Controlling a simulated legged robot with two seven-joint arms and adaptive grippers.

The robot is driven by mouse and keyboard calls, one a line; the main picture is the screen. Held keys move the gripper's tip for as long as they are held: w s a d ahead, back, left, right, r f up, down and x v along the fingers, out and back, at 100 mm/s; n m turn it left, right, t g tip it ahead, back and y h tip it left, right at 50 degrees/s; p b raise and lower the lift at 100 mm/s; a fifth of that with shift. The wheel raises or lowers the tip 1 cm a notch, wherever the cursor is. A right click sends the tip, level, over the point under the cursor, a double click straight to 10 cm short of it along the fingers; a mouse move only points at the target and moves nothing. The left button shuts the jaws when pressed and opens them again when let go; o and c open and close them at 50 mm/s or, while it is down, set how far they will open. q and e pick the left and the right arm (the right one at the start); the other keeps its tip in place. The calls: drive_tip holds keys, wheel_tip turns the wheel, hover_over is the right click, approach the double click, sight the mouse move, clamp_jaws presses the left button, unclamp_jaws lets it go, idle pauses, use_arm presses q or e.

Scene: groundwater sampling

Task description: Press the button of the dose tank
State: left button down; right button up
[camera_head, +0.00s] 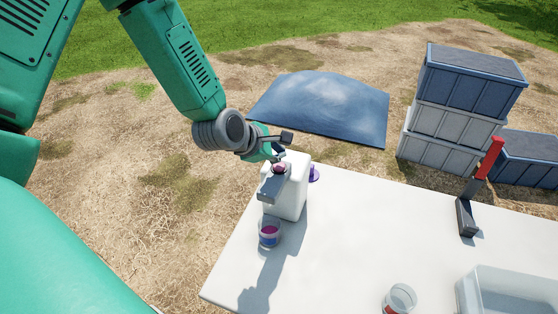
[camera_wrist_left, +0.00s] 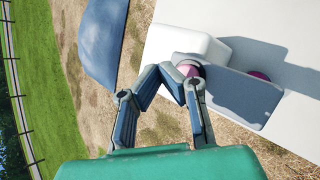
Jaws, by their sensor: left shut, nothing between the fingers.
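The dose tank (camera_head: 291,200) is a white box-shaped container at the table's far left corner, with a grey head on top. Its round pink button (camera_head: 279,168) shows on that head. In the left wrist view, the tank (camera_wrist_left: 180,41) is white and the button (camera_wrist_left: 189,70) is partly hidden behind my fingertips. My left gripper (camera_head: 279,151) is shut and empty, just above the button. In the wrist view, the left gripper's fingertips (camera_wrist_left: 175,76) overlap the button's edge. I cannot tell whether they touch it. My right gripper is not in view.
A clear cup with magenta contents (camera_head: 270,233) stands below the tank's head. A purple object (camera_head: 314,174) is beside the tank. A red-handled tool (camera_head: 490,157), a glass (camera_head: 400,298) and a clear bin (camera_head: 510,292) are to the right. The white table's (camera_head: 350,240) middle is clear.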

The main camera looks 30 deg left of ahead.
sight(278, 165)
use_arm(q)
drive_tip(key=shift+r+p, duration=1.75)
drive_tip(key=shift+r, duration=0.7)
